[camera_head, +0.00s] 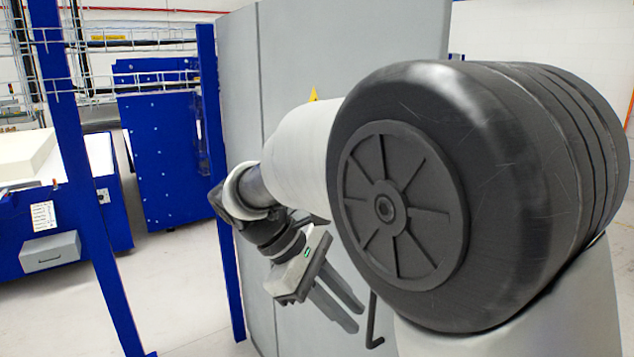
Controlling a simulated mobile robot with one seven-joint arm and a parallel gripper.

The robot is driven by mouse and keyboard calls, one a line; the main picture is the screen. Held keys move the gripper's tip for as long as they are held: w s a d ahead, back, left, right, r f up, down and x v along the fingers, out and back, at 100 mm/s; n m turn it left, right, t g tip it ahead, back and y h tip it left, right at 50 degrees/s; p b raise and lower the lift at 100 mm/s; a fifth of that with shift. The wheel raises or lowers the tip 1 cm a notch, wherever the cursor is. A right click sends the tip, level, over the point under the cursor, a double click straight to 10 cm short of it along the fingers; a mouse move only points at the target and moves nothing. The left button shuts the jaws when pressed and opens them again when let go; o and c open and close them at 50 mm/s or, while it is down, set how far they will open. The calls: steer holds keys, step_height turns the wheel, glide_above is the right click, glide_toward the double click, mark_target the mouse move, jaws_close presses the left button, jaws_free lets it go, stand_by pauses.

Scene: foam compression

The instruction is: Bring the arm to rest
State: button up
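My arm reaches forward and left across the right half of the head view, its large dark joint close to the camera. My gripper (345,308) hangs at the end of the arm, tilted down and to the right. Its two grey fingers stand apart with a gap between them, and nothing shows between them. It is in front of a grey cabinet-like panel (355,42), clear of the foam and the blue machine. Part of the panel and the space behind my arm are hidden.
A pale foam-like block (25,155) lies on a blue machine (75,225) at the left. Blue posts (85,190) with wire trays stand before it. A blue cabinet (160,155) stands behind. A dark hooked handle (372,325) is close beside my fingers. Grey floor (180,280) shows clear between.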

steer(key=s+d+r+m+t+y, duration=0.2)
steer(key=s+d+m+t+y, duration=0.3)
steer(key=s+m, duration=0.7)
steer(key=s+d+y, duration=0.1)
steer(key=d+y, duration=0.1)
steer(key=d, duration=0.2)
steer(key=shift+r+m+t+y, duration=0.3)
steer(key=shift+r+m+t, duration=0.1)
